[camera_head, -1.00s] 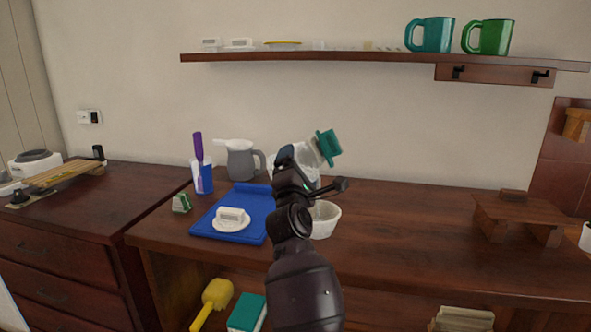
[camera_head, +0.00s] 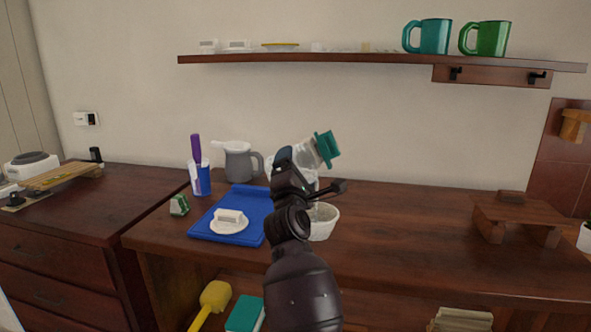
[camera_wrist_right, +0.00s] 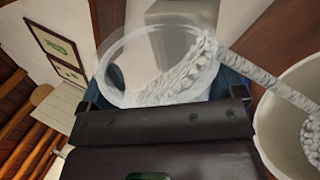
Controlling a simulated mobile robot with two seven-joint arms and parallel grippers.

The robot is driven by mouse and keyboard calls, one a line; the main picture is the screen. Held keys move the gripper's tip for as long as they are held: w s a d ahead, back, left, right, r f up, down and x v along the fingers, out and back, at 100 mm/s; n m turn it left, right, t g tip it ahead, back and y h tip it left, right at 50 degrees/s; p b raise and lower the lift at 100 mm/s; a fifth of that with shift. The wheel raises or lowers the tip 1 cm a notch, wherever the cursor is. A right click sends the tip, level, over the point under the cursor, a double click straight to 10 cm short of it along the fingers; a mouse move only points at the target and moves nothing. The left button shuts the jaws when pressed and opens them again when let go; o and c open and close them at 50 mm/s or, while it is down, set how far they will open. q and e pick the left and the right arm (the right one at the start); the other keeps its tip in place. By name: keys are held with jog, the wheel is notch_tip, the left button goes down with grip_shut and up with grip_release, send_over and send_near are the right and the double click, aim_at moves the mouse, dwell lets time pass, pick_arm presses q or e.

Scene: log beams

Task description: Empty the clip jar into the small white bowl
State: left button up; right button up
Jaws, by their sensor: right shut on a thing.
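In the head view the small white bowl (camera_head: 325,222) stands on the worktop, partly behind my right arm. My left gripper is not in view.
A blue tray (camera_head: 203,222) with a white dish (camera_head: 229,227) lies left of the bowl. A grey jug (camera_head: 238,162) and a holder with a purple-handled tool (camera_head: 196,150) stand behind. The worktop right of the bowl (camera_head: 410,230) is clear up to a wooden stand (camera_head: 515,212).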

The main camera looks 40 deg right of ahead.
dwell(0.3)
jog(key=shift+f+m+g+b, duration=0.25)
jog(key=shift+m+g+b, duration=0.05)
jog(key=shift+m+b, duration=0.2)
jog(key=shift+s+r+h, duration=0.1)
jog(key=shift+r+h, duration=0.2)
dwell(0.6)
jog(key=shift+s+f+t+y+p, duration=0.1)
jog(key=shift+s+t+y+p, duration=0.1)
jog(key=shift+t+y+p, duration=0.4)
jog(key=shift+a+f, duration=0.1)
jog(key=shift+f, duration=0.1)
dwell(0.3)
